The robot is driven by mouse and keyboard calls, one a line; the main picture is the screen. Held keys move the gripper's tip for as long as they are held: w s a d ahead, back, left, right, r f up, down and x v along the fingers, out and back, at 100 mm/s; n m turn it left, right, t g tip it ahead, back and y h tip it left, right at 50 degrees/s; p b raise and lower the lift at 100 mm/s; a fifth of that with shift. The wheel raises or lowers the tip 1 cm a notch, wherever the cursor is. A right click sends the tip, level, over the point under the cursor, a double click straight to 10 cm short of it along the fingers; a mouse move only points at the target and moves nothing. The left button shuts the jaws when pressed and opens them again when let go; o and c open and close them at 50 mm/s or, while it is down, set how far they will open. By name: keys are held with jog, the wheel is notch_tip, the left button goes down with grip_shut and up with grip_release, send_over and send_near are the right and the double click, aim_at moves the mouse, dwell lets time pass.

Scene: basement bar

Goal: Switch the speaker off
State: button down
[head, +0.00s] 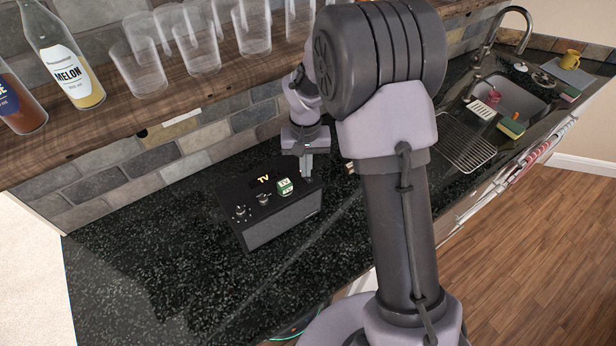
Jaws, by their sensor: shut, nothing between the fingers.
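The speaker (284,222) is a dark box on the black speckled counter, below the shelf. Its top panel has a display (263,179) lit with "TV" in orange. Small knobs (263,198) sit on the left and middle of the top. A small green and white box (285,187) rests on the top, right of the middle knob. My gripper (306,174) is shut and empty, pointing down at the speaker's right end, just right of the green box. I cannot tell whether the fingertips touch the top.
A wooden shelf (120,98) with bottles (70,62) and several glasses (197,45) overhangs the counter. The counter (130,245) is clear left of the speaker. My arm hides the middle. A sink (520,98) and drying rack (470,148) are at the right.

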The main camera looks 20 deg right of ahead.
jog(key=shift+f, duration=0.2)
jog(key=shift+r, duration=0.15)
notch_tip(320, 180, up, 7)
jog(key=p, duration=0.5)
